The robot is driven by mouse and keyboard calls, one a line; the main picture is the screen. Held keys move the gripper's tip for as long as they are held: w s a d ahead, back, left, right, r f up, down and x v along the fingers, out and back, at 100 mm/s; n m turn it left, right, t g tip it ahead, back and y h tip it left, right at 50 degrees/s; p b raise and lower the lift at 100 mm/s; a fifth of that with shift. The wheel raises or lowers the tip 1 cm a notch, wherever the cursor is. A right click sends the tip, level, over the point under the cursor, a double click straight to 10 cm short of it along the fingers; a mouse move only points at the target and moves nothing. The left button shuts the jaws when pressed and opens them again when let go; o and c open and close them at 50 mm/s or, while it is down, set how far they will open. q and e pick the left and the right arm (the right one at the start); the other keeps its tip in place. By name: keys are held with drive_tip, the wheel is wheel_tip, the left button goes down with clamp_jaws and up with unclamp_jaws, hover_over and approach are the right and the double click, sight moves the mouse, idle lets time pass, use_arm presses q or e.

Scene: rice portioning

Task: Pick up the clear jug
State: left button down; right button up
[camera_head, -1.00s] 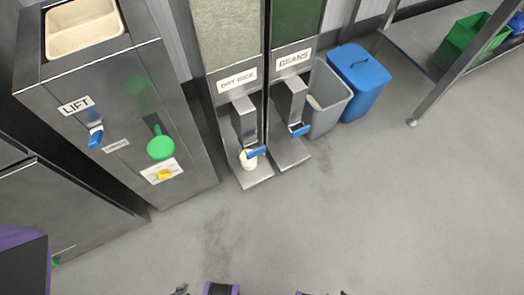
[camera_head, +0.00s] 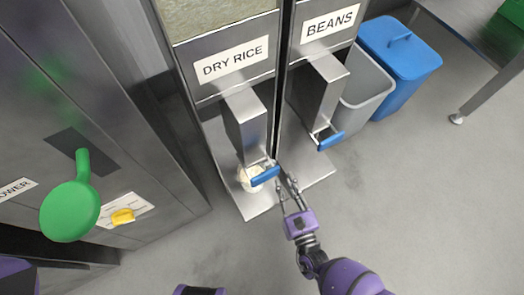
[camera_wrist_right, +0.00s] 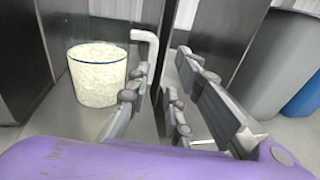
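The clear jug (camera_head: 247,180) stands upright on the base under the dry rice dispenser, filled with white rice. The dispenser's spout and blue lever partly hide it in the head view. My right gripper (camera_head: 285,182) is open and empty, just right of the jug. In the wrist view its spread fingers (camera_wrist_right: 164,80) point at the handle side; I cannot tell whether they touch the handle. My left gripper is not in view.
The dry rice lever (camera_head: 265,176) hangs close to my right fingers. The beans dispenser (camera_head: 318,95) is beside it, with a grey bin (camera_head: 366,88) and blue bin (camera_head: 405,60) further right. The floor in front is clear.

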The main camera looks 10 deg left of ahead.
sight(274, 164)
drive_tip(key=w+a, duration=0.1)
drive_tip(key=w+a+b, duration=0.1)
drive_tip(key=w, duration=0.1)
drive_tip(key=shift+a+r+n+y, duration=0.1)
drive_tip(key=shift+r+n+y, duration=0.1)
drive_tip(key=shift+n+y, duration=0.15)
drive_tip(key=b+x, duration=0.2)
drive_tip(key=x, duration=0.2)
drive_tip(key=shift+w+a+f, duration=0.1)
drive_tip(key=shift+a, duration=0.05)
drive_tip(key=shift+w, duration=0.2)
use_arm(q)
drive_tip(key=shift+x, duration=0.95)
use_arm(e)
clamp_jaws()
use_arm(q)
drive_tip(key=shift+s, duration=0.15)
use_arm(e)
drive_tip(key=shift+a, duration=0.1)
